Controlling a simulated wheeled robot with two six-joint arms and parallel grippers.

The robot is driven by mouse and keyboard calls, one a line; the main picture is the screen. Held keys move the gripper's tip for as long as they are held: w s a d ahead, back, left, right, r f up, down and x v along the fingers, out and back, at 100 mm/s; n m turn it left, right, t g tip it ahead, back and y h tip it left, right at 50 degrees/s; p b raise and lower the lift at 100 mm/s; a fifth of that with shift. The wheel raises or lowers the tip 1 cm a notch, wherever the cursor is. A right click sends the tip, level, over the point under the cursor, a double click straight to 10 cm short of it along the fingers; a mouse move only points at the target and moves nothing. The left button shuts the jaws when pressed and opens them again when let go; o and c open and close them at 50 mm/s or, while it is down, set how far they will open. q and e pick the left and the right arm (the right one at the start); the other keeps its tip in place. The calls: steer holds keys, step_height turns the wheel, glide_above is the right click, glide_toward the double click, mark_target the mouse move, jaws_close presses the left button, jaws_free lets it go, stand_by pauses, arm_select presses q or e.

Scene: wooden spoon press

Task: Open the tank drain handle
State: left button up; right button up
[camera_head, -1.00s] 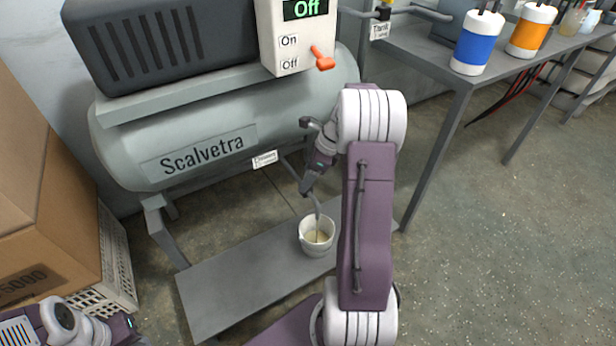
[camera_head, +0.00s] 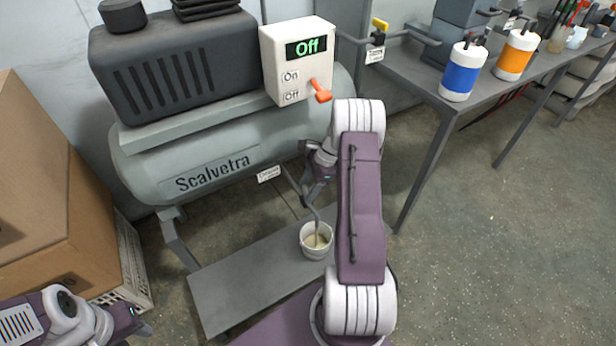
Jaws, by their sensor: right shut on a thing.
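The grey tank (camera_head: 225,150) marked "Scalvetra" stands at the back. A small white label (camera_head: 269,174) hangs at its lower right, beside the drain pipe (camera_head: 312,212). The pipe runs down to a white cup (camera_head: 316,246) with pale contents. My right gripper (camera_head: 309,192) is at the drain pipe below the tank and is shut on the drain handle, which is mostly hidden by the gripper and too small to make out. My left gripper (camera_head: 134,325) is at the lower left edge, far from the tank; its fingers cannot be made out.
A cardboard box (camera_head: 50,200) stands at the left. A table (camera_head: 430,80) with blue and orange containers stands at the right. The floor at the right is clear.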

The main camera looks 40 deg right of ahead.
steer(key=shift+r+n+g+p, duration=0.2)
steer(key=shift+n+g+p, duration=0.2)
steer(key=shift+n+p, duration=0.75)
arm_select(q)
steer(key=shift+r+p, duration=0.75)
steer(key=shift+r, duration=1.7)
arm_select(e)
steer(key=shift+w+f+n+g, duration=0.1)
steer(key=shift+f+n+g, duration=0.15)
steer(key=shift+n, duration=0.3)
steer(key=shift+y, duration=0.3)
steer(key=o, duration=1.4)
steer(key=shift+c, duration=0.2)
